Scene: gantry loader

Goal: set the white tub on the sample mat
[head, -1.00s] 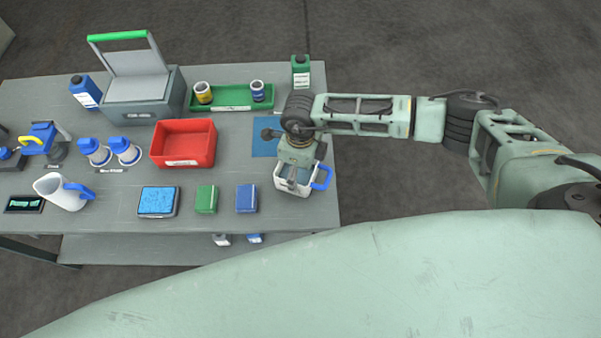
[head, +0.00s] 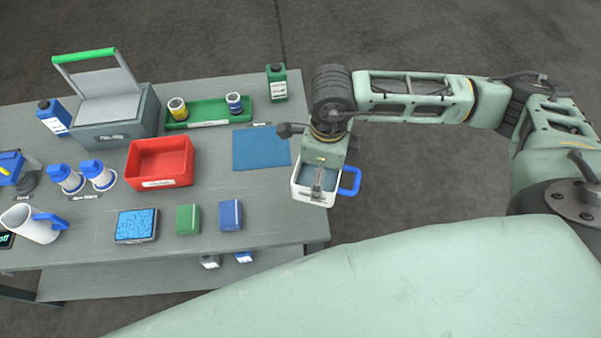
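The white tub (head: 301,189) with a blue side handle (head: 351,181) is in the head view, at the right edge of the grey table. My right gripper (head: 317,190) comes down over it from above and appears shut on its wall. The tub overlaps the table edge in the picture and seems to be held above it; the exact height is hard to tell. The blue sample mat (head: 261,149) lies flat and bare on the table, to the left of and behind the tub. My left gripper is not in view.
A red bin (head: 160,163), a green tray (head: 209,115) with two small jars and a green bottle (head: 277,83) stand around the mat. Blue and green packs (head: 230,214) lie nearer the front. The table (head: 265,195) is clear between mat and packs.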

